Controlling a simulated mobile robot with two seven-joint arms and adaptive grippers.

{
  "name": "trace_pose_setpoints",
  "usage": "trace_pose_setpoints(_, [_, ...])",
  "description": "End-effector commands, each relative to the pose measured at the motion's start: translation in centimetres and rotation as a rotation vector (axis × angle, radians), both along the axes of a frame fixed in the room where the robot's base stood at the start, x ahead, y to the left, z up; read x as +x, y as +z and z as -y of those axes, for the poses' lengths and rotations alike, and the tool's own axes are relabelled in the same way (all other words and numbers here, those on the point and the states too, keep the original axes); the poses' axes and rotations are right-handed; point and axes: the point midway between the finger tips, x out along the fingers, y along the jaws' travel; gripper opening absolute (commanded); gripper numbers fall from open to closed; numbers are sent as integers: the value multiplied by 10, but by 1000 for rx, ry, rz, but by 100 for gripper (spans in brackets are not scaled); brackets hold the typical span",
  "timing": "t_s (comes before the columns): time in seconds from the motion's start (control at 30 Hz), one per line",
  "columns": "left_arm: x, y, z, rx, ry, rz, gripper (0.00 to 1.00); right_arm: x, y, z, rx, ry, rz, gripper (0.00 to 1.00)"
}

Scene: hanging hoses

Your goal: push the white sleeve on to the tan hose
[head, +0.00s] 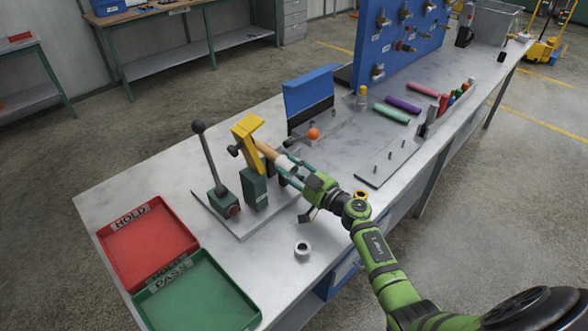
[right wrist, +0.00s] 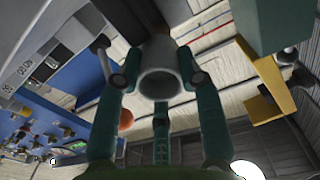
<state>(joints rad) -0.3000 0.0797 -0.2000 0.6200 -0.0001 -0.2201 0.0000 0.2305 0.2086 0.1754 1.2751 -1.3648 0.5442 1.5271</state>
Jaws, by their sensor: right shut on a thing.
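The tan hose (head: 267,151) sticks out from the yellow clamp (head: 246,130) on its green post, sloping down to the right. The white sleeve (head: 287,164) is at the hose's free end, between the fingers of my right gripper (head: 289,172). In the right wrist view the sleeve (right wrist: 160,82) shows its open near end, and the right gripper (right wrist: 160,80) is shut on it from both sides. In the head view sleeve and hose appear in line; I cannot tell whether the sleeve is around the hose or only against its end. My left gripper is not in view.
A black-knobbed lever (head: 209,158) stands left of the clamp. A blue upright panel (head: 308,92) and orange ball (head: 313,134) are behind. Red (head: 190,240) and green (head: 247,302) trays sit at front left.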

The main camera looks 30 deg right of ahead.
Motion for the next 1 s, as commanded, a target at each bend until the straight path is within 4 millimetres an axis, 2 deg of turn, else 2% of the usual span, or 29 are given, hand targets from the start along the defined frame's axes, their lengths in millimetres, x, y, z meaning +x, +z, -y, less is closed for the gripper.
trace_pose_setpoints(0.03, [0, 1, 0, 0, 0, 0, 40, 5, 10, -2, 3, 0, 17, 6])
trace_pose_setpoints(0.23, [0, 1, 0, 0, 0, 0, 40, 5, 10, -2, 4, 1, 18, 6])
trace_pose_setpoints(0.27, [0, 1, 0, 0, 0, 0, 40, 5, 10, -3, 4, 1, 18, 42])
trace_pose_setpoints(0.3, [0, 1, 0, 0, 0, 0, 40, 5, 10, -3, 4, 1, 19, 58])
trace_pose_setpoints(0.33, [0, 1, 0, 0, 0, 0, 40, 5, 10, -3, 4, 1, 19, 65])
trace_pose_setpoints(1.0, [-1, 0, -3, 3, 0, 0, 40, 1, 6, -2, 2, 3, 11, 65])
